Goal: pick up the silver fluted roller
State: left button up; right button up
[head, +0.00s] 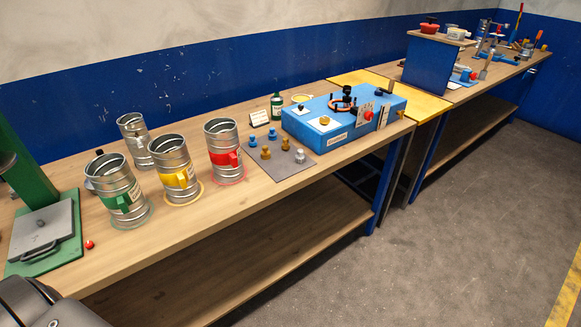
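The silver fluted roller (300,157) stands upright on a grey mat (283,171) at the mat's right edge, in the middle of the head view. It is small, so its flutes are hard to make out. Two brass rollers (265,153) and two blue rollers (253,140) stand on the same mat to its left. Nothing covers the silver roller. Neither of my grippers shows; only a dark part of my own body is at the bottom left corner.
Metal duct cans with green (117,204), yellow (179,179) and red (224,158) labels stand left of the mat. A blue machine box (325,137) is close behind and right of it. A green press with a grey plate (42,236) stands at the left.

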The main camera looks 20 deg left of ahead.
aim_at(300, 158)
jog(key=k, duration=0.95)
jog(key=z, duration=0.7)
jog(key=i, duration=0.85)
jog(key=z, duration=0.65)
jog(key=i, duration=1)
jog(key=u, duration=0.8)
jog(key=i, duration=0.8)
jog(key=u, duration=0.95)
jog(key=i, duration=0.2)
jog(key=u, duration=0.3)
